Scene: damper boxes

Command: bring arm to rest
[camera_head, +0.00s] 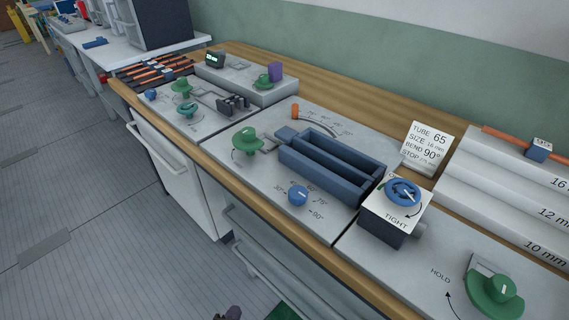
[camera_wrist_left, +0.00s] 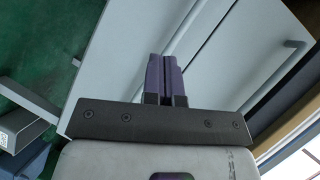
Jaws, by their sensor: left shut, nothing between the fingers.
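My left gripper (camera_head: 233,312) just shows at the bottom edge of the head view, low in front of the bench and apart from everything on it. In the left wrist view its two purple fingers (camera_wrist_left: 165,78) are together with nothing between them. They point toward pale cabinet fronts with bar handles. The rest of my left arm is out of the head view. My right gripper is in neither view.
The bench carries a blue bending block (camera_head: 330,165), a clamp with a blue dial (camera_head: 403,192), green knobs (camera_head: 247,139) and a white sign (camera_head: 426,146). Drawer handles (camera_head: 265,250) stick out from the bench front. The grey floor (camera_head: 90,230) at left is clear.

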